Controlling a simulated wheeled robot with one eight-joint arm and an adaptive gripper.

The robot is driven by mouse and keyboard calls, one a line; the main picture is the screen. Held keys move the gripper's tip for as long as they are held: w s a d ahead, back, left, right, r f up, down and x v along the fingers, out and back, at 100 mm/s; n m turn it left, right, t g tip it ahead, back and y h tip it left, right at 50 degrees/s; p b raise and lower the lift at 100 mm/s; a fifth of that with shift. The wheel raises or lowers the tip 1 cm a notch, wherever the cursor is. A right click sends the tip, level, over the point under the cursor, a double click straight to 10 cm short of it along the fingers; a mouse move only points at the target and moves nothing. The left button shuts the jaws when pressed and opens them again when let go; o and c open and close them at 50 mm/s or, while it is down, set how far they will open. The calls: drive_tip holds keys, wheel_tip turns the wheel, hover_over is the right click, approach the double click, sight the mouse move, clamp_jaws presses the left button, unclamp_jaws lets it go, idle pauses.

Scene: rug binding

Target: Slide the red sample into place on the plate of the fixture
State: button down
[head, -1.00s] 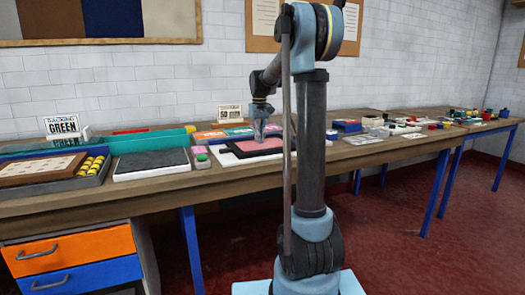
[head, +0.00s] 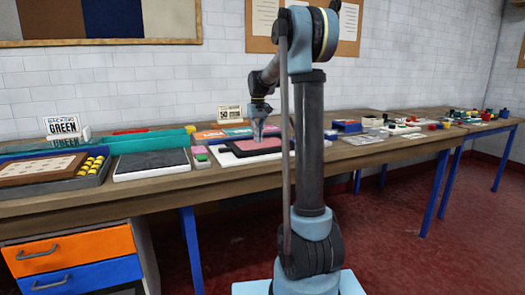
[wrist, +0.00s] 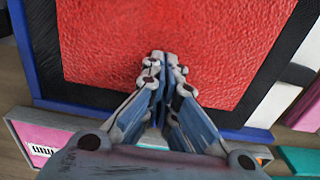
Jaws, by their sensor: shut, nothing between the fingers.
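The red sample (head: 256,144) is a flat red sheet lying on the fixture on the bench. In the wrist view the red sample (wrist: 190,35) fills the upper middle, with the black plate (wrist: 268,75) showing around it and a blue edge (wrist: 80,109) along the near side. The fixture's pale base (head: 226,158) shows in the head view. My gripper (head: 258,140) points down at the sample. In the wrist view my gripper (wrist: 162,58) is shut and empty, its fingertips overlapping the sample's near edge. I cannot tell whether they touch it.
A black slab (head: 152,163) and a tray with a patterned brown board and yellow rolls (head: 92,165) lie left of the fixture. Small pink and green blocks (head: 200,156) stand beside it. A sign reading 50 (head: 229,115) stands behind. More small parts lie right along the bench.

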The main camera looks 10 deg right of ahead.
drive_tip(key=shift+w, duration=0.2)
drive_tip(key=shift+w+a, duration=0.1)
drive_tip(key=shift+w, duration=0.05)
drive_tip(key=shift+w+a, duration=0.15)
drive_tip(key=shift+w, duration=0.45)
drive_tip(key=shift+w+d+f, duration=0.1)
drive_tip(key=shift+d, duration=0.85)
idle(0.8)
drive_tip(key=shift+w+d+r, duration=0.1)
drive_tip(key=shift+w+r, duration=0.05)
drive_tip(key=shift+r, duration=0.25)
drive_tip(key=shift+a+r, duration=0.15)
drive_tip(key=shift+r, duration=1.4)
drive_tip(key=shift+a+r, duration=0.15)
drive_tip(key=shift+r, duration=1.4)
